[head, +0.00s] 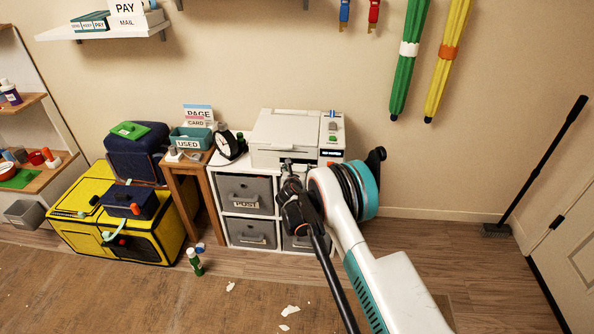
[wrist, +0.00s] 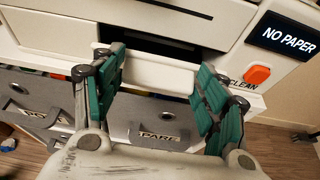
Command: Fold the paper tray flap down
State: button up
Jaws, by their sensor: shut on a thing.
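The white printer (head: 280,127) stands on top of the white cube shelf against the wall. Its screen (wrist: 288,38) reads NO PAPER in the wrist view. The paper tray flap (wrist: 155,74) is a white strip low on the printer's front, below a dark opening (wrist: 155,42). My gripper (wrist: 160,92) has one teal-padded finger at each side of the flap and is shut on it, with the fingers held well apart. In the head view my gripper (head: 288,166) is at the printer's lower front; my arm hides part of that area.
An orange CLEAN button (wrist: 258,76) is right of the flap. The shelf (head: 222,206) has grey drawers below. Wall and floor to the right are mostly clear.

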jog(key=shift+s+f+t, duration=0.2)
jog(key=shift+f+t, duration=0.1)
jog(key=shift+t, duration=0.2)
jog(key=o, duration=1)
jog(key=shift+o, duration=0.2)
jog(key=shift+s, duration=0.1)
jog(key=v, duration=1.1)
jog(key=shift+s, duration=0.4)
jog(key=shift+a+r, duration=0.1)
jog(key=shift+r, duration=0.05)
